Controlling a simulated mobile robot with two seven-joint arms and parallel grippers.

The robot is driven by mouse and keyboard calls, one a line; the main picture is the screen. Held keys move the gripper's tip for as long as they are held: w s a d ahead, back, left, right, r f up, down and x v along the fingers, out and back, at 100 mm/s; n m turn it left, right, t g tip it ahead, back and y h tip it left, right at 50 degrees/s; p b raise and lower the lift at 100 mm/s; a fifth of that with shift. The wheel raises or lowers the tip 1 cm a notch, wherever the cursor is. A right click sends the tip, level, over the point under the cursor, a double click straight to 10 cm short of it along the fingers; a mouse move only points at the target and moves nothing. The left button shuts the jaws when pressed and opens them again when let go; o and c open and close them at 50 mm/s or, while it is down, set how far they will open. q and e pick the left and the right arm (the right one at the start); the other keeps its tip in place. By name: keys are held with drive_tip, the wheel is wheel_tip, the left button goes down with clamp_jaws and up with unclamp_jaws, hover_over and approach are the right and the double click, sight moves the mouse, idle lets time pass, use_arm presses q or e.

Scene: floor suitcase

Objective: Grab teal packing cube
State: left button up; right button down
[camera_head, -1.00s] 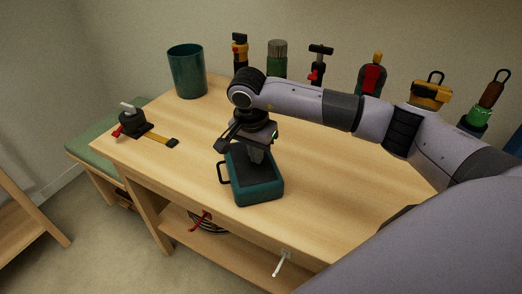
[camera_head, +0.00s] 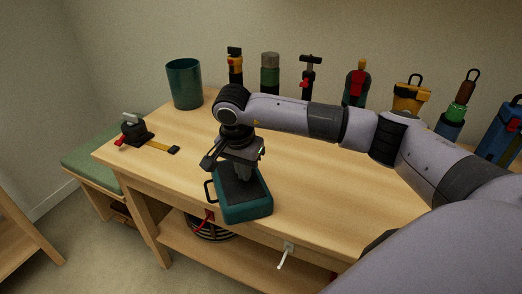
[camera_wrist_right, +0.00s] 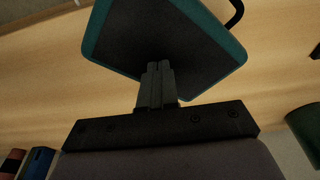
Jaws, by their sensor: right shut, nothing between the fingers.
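The teal packing cube (camera_head: 246,207) lies on the wooden workbench near its front edge. It has a dark top panel and a black loop handle at its left side. It also shows in the right wrist view (camera_wrist_right: 165,40), with its dark top facing the camera. My right gripper (camera_head: 241,178) points down over the cube's dark top. In the right wrist view its two fingers (camera_wrist_right: 158,72) are together with nothing between them. The tips overlap the dark panel; whether they touch it I cannot tell. My left gripper is not in view.
A teal bin (camera_head: 184,86) stands at the back left of the workbench (camera_head: 330,205). A black clamp with a yellow strap (camera_head: 137,133) lies at the left. Several tools stand along the back, including a yellow-topped one (camera_head: 410,97). The bench surface right of the cube is clear.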

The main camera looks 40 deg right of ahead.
drive_tip(key=shift+s+a+f, duration=0.5)
drive_tip(key=shift+s+a, duration=0.2)
drive_tip(key=shift+a, duration=0.1)
drive_tip(key=shift+r, duration=0.1)
drive_tip(key=shift+w+d+r+p, duration=0.15)
drive_tip(key=shift+r+p, duration=0.25)
drive_tip(key=shift+r, duration=0.3)
